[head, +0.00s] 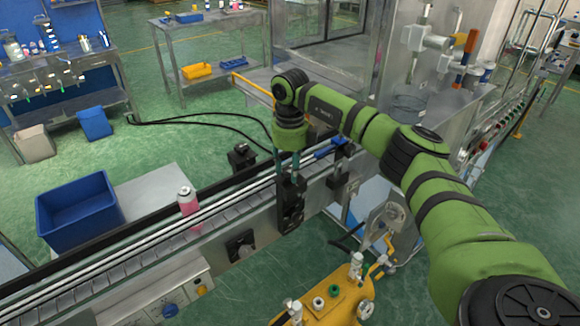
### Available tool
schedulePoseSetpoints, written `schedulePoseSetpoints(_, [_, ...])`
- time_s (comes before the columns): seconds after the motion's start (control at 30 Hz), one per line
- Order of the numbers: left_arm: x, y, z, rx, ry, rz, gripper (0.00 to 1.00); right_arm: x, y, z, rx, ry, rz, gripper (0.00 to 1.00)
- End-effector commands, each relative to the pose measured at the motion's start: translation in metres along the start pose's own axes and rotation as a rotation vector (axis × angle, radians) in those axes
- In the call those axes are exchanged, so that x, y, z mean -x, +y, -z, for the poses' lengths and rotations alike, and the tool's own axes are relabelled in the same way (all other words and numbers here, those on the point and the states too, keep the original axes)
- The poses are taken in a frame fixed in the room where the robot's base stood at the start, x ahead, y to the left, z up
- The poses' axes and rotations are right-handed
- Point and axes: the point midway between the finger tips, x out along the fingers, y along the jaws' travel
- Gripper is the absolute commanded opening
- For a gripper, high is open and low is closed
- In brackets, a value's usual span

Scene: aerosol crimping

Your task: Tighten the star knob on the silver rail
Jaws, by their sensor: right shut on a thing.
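My right gripper (290,182) comes down from my green arm onto the near side of the conveyor. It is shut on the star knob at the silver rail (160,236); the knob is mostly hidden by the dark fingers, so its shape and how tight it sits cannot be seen. A black bracket (291,216) shows directly below the fingers on the conveyor's near side. My left gripper is not in view.
A pink can with a white top (188,202) stands on the conveyor, left of my gripper. A blue crate (77,212) is beyond the belt at left. A yellow machine (335,298) stands in front, below my arm. A black clamp (241,157) stands behind the belt.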

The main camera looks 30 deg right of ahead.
Motion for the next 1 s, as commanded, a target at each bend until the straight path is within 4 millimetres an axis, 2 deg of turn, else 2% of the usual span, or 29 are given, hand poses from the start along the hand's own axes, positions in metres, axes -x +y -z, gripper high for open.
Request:
schedulePoseSetpoints(0.37, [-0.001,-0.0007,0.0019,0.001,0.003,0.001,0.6,-0.0032,-0.0003,0.0034,-0.179,0.015,0.001,0.09])
schedulePoseSetpoints(1.0, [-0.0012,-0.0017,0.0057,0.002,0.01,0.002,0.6,-0.0049,0.0027,0.0033,-0.776,0.02,0.005,0.09])
